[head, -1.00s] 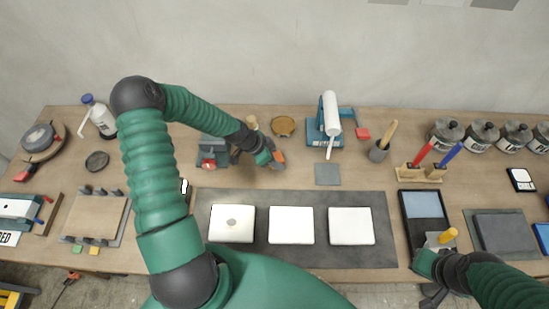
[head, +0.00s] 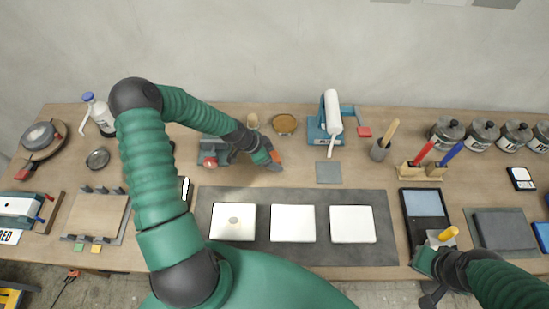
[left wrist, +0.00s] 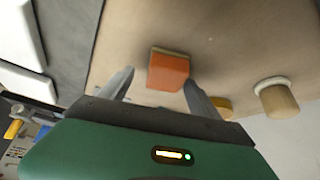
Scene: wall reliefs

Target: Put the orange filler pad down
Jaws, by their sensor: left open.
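The orange filler pad (left wrist: 168,70) is a small orange block with a tan layer along its far edge. In the left wrist view it appears to rest on the wooden bench, between the fingers of my left gripper (left wrist: 158,88). The fingers are open, with a gap on each side of the pad. In the head view the left gripper (head: 273,163) is over the back of the bench and a bit of the pad (head: 278,156) shows beside it. My right gripper (head: 428,268) is by a yellow-handled tool (head: 448,234) at the right front; its fingers are not clear.
A dark mat (head: 300,253) with white plates lies in front. A grey square (head: 328,172) and a blue stand with a white roller (head: 331,120) are to the right. A brown round dish (head: 285,124) and a wooden peg (head: 252,121) are behind. A grey-and-red vise-like tool (head: 213,153) stands left.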

